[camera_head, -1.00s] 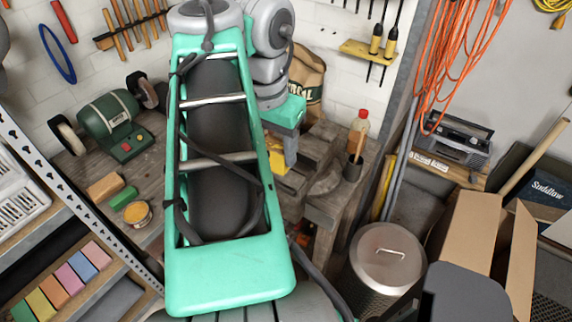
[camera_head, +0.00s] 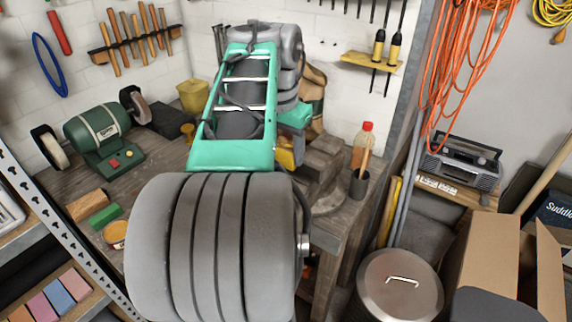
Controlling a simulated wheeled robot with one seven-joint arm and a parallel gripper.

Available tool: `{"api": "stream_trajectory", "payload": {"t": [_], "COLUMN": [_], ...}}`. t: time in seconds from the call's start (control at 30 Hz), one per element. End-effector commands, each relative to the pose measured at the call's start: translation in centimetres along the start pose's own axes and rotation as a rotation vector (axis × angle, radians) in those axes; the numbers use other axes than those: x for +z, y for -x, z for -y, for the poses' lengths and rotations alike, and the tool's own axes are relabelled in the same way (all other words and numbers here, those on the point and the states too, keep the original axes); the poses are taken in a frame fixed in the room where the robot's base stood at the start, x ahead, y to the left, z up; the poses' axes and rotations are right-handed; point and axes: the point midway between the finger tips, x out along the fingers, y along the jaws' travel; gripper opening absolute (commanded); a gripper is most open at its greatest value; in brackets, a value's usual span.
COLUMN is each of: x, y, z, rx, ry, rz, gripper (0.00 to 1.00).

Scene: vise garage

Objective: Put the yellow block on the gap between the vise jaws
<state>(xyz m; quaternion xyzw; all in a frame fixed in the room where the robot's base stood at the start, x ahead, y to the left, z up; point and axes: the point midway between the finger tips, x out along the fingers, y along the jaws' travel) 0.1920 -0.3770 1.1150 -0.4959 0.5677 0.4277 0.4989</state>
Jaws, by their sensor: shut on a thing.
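The yellow block (camera_head: 285,159) shows as a small patch at the lower end of my gripper (camera_head: 291,148). My gripper points down and is shut on the block. The vise (camera_head: 326,165) stands on the wooden workbench, just right of the block in the picture. My own arm covers much of the middle of the view and hides the block's left side. The gap between the vise jaws cannot be made out, nor whether the block touches the vise.
A green bench grinder (camera_head: 100,135), a brown block (camera_head: 87,206), a green block (camera_head: 105,217) and an orange-lidded tin (camera_head: 115,234) sit on the bench's left. A red-capped bottle (camera_head: 362,145) and dark cup (camera_head: 358,184) stand right of the vise. A metal bin (camera_head: 400,285) is below.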

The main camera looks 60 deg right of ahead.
Motion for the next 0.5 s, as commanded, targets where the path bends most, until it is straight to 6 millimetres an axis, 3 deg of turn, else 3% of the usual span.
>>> {"api": "stream_trajectory", "payload": {"t": [0.03,0.23,0.27,0.5], "x": [0.45,0.56,0.57,0.5], "y": [-1.68,-2.04,-2.08,-1.83], "z": [-0.18,-0.18,-0.19,-0.16], "rx": [0.012,0.015,0.016,0.013], "ry": [0.002,0.003,0.003,0.002], "rz": [0.019,0.024,0.025,0.02], "gripper": [0.0,0.0,0.51,0.71]}}
